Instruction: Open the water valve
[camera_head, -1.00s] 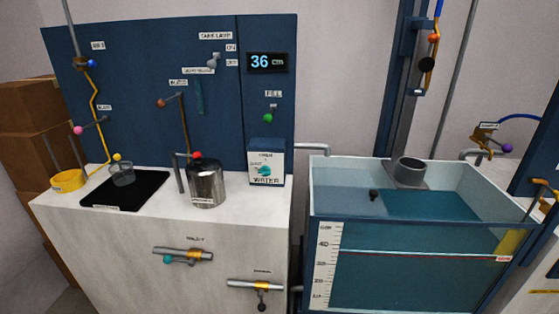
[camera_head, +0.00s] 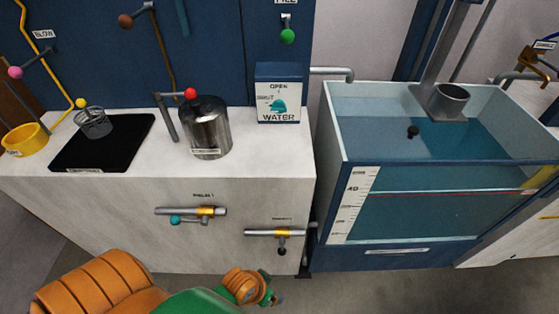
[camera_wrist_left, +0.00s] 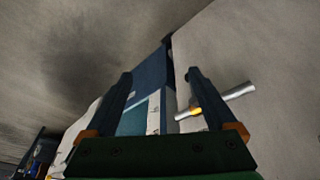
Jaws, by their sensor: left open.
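The water valve box (camera_head: 279,92), blue and white and marked WATER, stands at the back right of the white bench. Its teal knob (camera_head: 278,106) is on the front face, with OPEN written above and a small label at its left; I cannot tell exactly where the knob points. My left gripper (camera_wrist_left: 160,88) is open and empty in the left wrist view. In the head view its orange wrist (camera_head: 246,286) is at the bottom, in front of the bench and well below the box. My right gripper is not in view.
The bench front carries a pipe valve with a teal ball (camera_head: 175,219) and one with a black ball (camera_head: 282,250). A steel pot (camera_head: 206,130) stands left of the box. The water tank (camera_head: 334,120) is at the right.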

